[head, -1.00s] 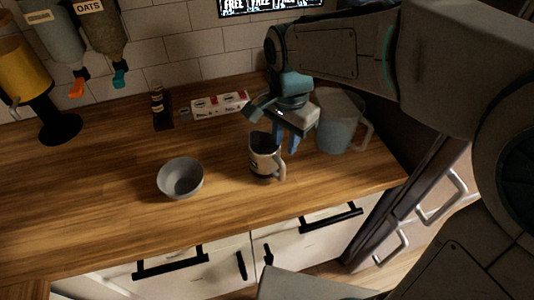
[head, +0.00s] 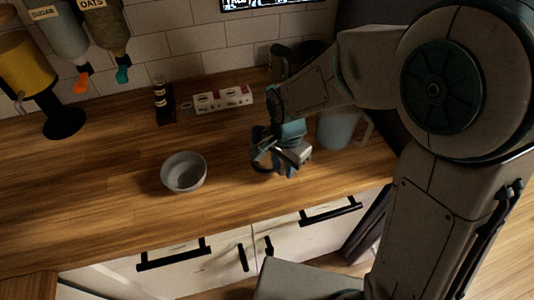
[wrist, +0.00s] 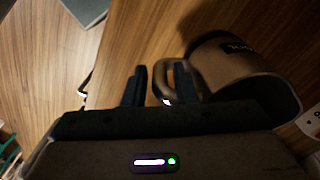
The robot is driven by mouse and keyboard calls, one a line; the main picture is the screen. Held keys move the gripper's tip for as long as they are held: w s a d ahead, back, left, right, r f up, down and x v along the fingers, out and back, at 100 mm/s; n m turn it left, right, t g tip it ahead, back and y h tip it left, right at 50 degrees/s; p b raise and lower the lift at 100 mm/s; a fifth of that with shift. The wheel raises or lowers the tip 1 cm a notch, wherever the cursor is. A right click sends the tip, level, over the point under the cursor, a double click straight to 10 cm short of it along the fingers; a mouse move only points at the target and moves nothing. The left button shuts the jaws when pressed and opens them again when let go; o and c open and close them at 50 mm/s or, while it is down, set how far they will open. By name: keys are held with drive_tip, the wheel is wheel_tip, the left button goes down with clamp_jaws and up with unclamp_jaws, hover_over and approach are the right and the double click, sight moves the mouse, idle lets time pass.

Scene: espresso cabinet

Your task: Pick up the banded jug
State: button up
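The banded jug, a pale mug-like vessel with a dark patch on its side (wrist: 225,68), stands on the wooden counter. In the head view my gripper (head: 283,160) is right over it and hides most of it. In the wrist view the jug is at the upper right, its handle (wrist: 170,78) towards my gripper (wrist: 162,74). My two dark fingers are apart, with the handle between them or just beyond. Contact with the handle cannot be made out.
A grey bowl (head: 184,172) stands to the left. A larger blue-grey pitcher (head: 338,130) stands close on the right. Behind are a white power strip (head: 223,100) and a dark bottle (head: 161,103). Dispensers (head: 62,40) stand at the back left. The front left counter is clear.

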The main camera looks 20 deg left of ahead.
clamp_jaws()
drive_tip(key=shift+r, duration=0.15)
